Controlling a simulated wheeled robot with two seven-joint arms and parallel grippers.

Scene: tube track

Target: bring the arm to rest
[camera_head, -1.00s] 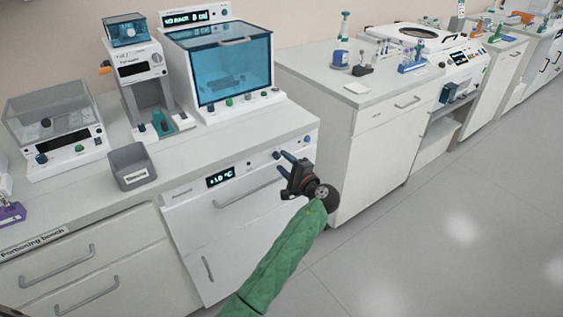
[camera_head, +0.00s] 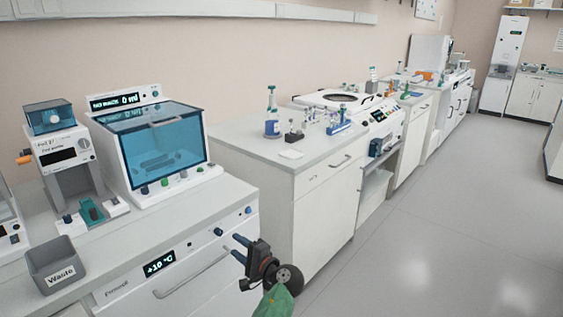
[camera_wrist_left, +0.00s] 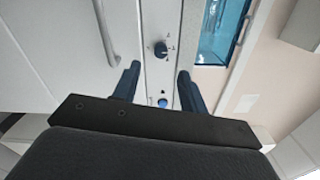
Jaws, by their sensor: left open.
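My left gripper (camera_head: 238,249) is in front of the lower right part of the white under-bench unit, with its dark fingers pointing towards the unit's front. The green-sleeved arm comes in from the bottom of the head view. In the left wrist view the two dark blue fingers (camera_wrist_left: 157,88) stand apart with nothing between them. A dark knob (camera_wrist_left: 161,49) and a blue button (camera_wrist_left: 163,103) on the unit's front panel show beyond the fingers. I cannot tell from these views whether the fingers touch the panel. My right gripper is not in view.
The under-bench unit (camera_head: 215,262) has a bar handle and a temperature display. A grey waste bin (camera_head: 57,264) and a blue-windowed cabinet (camera_head: 160,145) stand on the bench above. A second bench (camera_head: 297,160) carries bottles and racks. Grey floor (camera_head: 430,230) is clear at the right.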

